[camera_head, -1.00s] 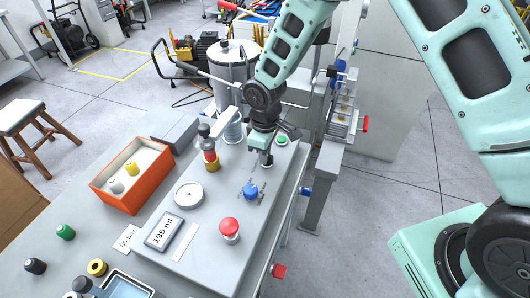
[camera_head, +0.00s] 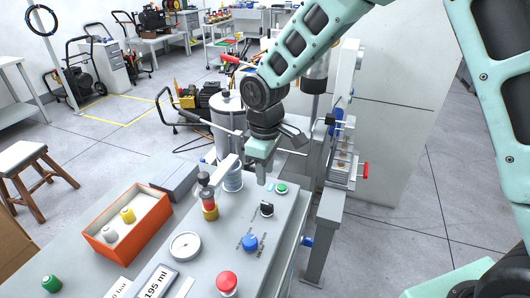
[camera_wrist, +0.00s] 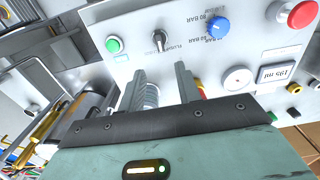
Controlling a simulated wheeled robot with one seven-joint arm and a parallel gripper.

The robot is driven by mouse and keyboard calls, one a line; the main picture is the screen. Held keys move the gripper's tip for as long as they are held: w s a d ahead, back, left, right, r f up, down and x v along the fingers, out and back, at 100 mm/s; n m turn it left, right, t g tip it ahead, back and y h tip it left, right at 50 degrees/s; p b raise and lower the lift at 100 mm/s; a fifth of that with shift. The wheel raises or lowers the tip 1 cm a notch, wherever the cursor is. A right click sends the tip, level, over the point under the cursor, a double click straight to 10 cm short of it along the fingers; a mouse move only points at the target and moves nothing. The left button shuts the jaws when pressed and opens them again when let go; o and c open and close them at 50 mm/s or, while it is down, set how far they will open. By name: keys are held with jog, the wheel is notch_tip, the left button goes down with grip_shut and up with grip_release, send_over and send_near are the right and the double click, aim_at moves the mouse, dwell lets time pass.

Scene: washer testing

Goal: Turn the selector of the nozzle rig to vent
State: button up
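The selector (camera_head: 267,208) is a small black knob on the sloped grey panel of the nozzle rig, between the green button and the blue dial. It also shows in the wrist view (camera_wrist: 159,40), with small upside-down lettering beside it that is too small to read surely. Which mark its handle points to I cannot tell. My gripper (camera_head: 275,163) is above and behind the selector in the head view, apart from it. In the wrist view its two grey fingers (camera_wrist: 161,78) stand apart with nothing between them.
On the panel are a green button (camera_head: 282,188), a blue dial (camera_head: 250,242), a red button (camera_head: 227,282), a round gauge (camera_head: 185,246) and a display (camera_head: 157,284). A red-and-yellow-topped nozzle post (camera_head: 209,205) stands to the left. An orange box (camera_head: 105,252) lies farther left.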

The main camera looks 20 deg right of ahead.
notch_tip(320, 180, up, 6)
jog(key=shift+f, duration=0.1)
dwell(0.4)
